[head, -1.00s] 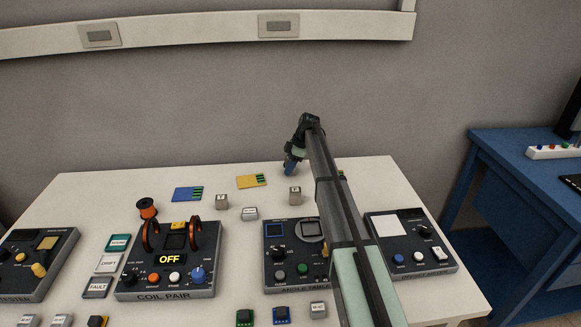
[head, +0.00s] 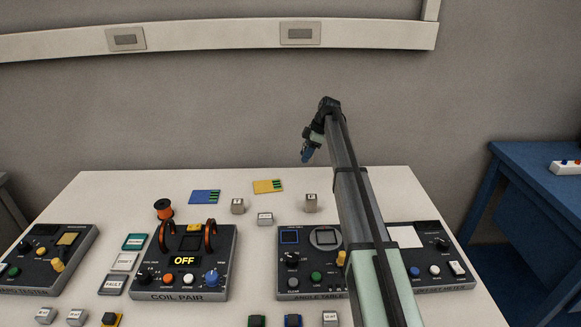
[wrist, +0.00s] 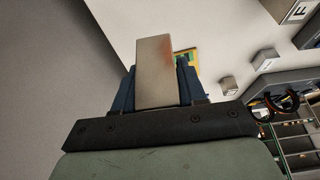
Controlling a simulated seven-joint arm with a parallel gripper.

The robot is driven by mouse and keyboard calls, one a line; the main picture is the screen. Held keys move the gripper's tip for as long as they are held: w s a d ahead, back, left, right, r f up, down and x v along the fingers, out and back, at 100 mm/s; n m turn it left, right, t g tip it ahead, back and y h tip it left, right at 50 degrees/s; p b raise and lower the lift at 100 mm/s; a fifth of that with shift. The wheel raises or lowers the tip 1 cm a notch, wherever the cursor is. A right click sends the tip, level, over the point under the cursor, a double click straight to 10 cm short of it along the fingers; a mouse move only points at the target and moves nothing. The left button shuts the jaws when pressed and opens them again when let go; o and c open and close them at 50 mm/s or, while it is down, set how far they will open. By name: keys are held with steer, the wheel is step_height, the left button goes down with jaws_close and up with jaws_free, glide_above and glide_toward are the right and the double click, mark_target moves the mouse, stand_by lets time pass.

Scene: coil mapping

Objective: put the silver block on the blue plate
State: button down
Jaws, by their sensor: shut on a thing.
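My gripper (head: 306,155) is raised above the far side of the white table, left of my forearm in the head view. In the wrist view its blue fingers are shut on the silver block (wrist: 154,70), a plain grey block with a faint reddish patch. The block is too small to make out in the head view.
A yellow plate (head: 268,186) lies right of the blue one. Small pale blocks (head: 237,206) (head: 265,218) (head: 311,203) stand in front of them. An orange spool (head: 163,208) is left. The coil pair panel (head: 180,296) and other panels fill the front.

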steer(key=shift+r, duration=0.35)
steer(key=shift+a+r, duration=0.1)
steer(key=shift+a, duration=0.1)
steer(key=s+a+n+g, duration=0.1)
steer(key=s+a+n, duration=0.25)
steer(key=a, duration=1.75)
steer(key=m+t, duration=0.1)
steer(key=m, duration=0.3)
glide_above(199, 196)
steer(key=d, duration=0.2)
steer(key=shift+a+f, duration=0.15)
steer(key=shift+f, duration=2.15)
steer(key=shift+a+f, duration=0.1)
steer(key=shift+f, duration=2.15)
steer(key=shift+f, duration=0.15)
steer(key=c, duration=0.6)
jaws_free()
steer(key=shift+c, duration=0.2)
